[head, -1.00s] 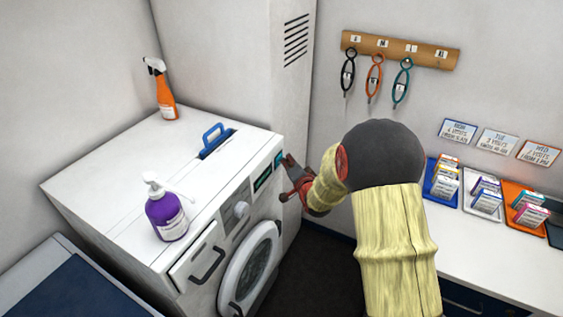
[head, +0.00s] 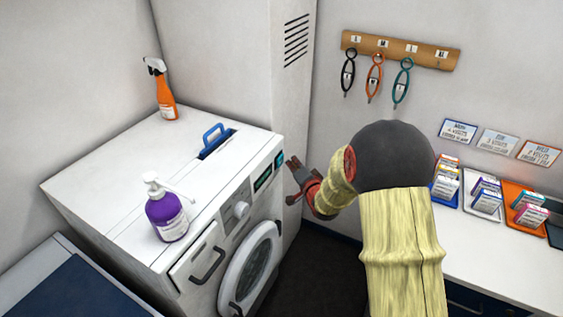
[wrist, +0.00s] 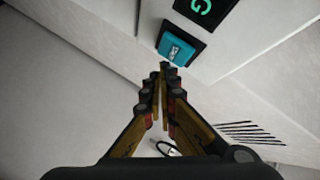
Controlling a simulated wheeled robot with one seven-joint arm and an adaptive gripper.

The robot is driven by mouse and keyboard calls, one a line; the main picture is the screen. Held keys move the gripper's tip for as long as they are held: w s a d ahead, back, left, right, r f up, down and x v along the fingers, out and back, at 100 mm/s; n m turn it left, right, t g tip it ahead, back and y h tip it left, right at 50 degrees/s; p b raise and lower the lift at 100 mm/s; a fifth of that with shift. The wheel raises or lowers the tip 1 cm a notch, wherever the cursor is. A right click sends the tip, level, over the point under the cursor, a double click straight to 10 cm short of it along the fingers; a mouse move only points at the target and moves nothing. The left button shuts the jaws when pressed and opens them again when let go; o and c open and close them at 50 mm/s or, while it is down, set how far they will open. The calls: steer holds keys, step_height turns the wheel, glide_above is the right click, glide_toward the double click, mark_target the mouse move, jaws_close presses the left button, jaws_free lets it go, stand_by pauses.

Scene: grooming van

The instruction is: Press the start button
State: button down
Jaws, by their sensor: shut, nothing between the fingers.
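The start button is a teal square (wrist: 178,48) in a dark frame on the washing machine's front panel, in the wrist view. In the head view the button (head: 280,158) sits at the right end of the panel, beside the dark display. The display (wrist: 201,8) shows a green glyph in the wrist view. My gripper (wrist: 163,72) is shut and empty, its fingertips pointing at the button's lower edge in the picture. In the head view my gripper (head: 292,163) is just right of the panel, with a small gap between the fingertips and the button.
The white washing machine (head: 110,170) carries a purple pump bottle (head: 167,216), an orange spray bottle (head: 165,97) and a blue handle (head: 213,136). A tall white cabinet (head: 235,60) stands behind. A counter (head: 480,245) with trays of small boxes is at right.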

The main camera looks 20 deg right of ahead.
steer(key=s+d, duration=0.1)
steer(key=s, duration=0.1)
steer(key=s+d, duration=0.1)
steer(key=d, duration=0.1)
steer(key=shift+s, duration=0.4)
stand_by(1.4)
steer(key=s+d+f+n+g, duration=0.1)
steer(key=s+f+n+g, duration=0.2)
steer(key=s+f+g, duration=0.5)
steer(key=s+a+f+n+g+h, duration=0.1)
steer(key=s+f+n, duration=0.1)
steer(key=s, duration=0.5)
steer(key=s+a+r+n+y, duration=0.1)
steer(key=s+a+r+n, duration=0.3)
steer(key=s+a+r, duration=0.6)
steer(key=s+a+r+n+y, duration=0.1)
steer(key=s+a+r+n, duration=0.2)
steer(key=s+a+r, duration=0.8)
step_height(320, 180, up, 4)
steer(key=shift+f+n+g+y, duration=0.1)
steer(key=shift+n+g+y, duration=0.2)
steer(key=shift+n+g, duration=0.1)
